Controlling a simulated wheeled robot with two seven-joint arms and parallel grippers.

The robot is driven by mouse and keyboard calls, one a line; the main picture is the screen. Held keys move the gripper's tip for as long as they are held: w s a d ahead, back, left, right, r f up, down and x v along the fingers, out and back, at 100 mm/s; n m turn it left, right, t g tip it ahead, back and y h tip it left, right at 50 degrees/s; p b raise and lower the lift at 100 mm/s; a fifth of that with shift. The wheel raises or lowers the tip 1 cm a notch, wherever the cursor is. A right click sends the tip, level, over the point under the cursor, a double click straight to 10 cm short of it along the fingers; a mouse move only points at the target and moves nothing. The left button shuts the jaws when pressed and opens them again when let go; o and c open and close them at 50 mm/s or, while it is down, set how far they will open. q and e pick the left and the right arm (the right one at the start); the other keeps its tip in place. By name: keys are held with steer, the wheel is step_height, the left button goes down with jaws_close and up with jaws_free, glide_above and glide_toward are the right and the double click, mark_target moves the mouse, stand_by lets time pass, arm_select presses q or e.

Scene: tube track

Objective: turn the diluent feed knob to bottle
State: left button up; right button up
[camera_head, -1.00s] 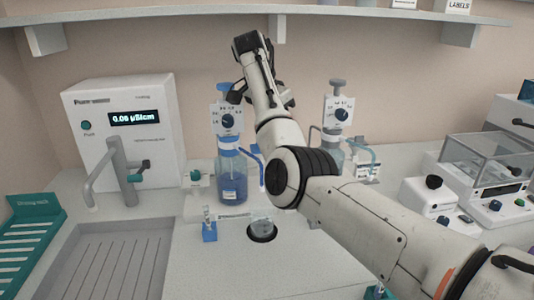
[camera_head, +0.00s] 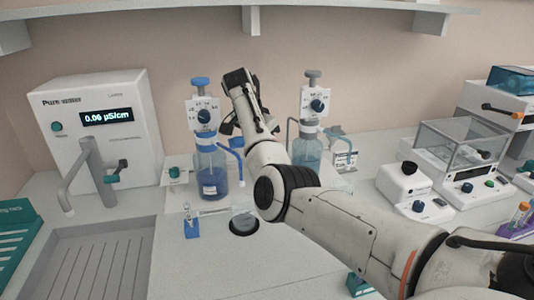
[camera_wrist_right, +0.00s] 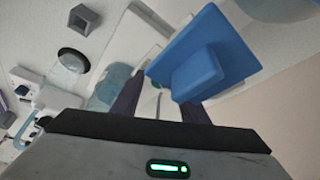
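A small teal knob (camera_head: 174,172) sits on a white block left of the blue-liquid bottle (camera_head: 212,172); its marking is too small to read, so I cannot confirm it is the diluent feed knob. My left gripper is out of view.
A second bottle with a dispenser (camera_head: 315,105) stands right of my wrist. A water unit (camera_head: 100,130) with a tap stands at the left above a sink (camera_head: 95,270). A round opening (camera_head: 244,224) lies in front of the bottles.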

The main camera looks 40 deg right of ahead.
jaws_close()
steer(key=shift+n, duration=0.4)
steer(key=shift+s+n+t, duration=0.15)
steer(key=shift+n+t, duration=0.45)
steer(key=shift+n, duration=0.65)
steer(key=shift+s+n+t, duration=0.1)
steer(key=shift+n+t, duration=0.5)
steer(key=shift+n, duration=0.65)
steer(key=shift+y, duration=0.3)
jaws_free()
steer(key=shift+r, duration=0.1)
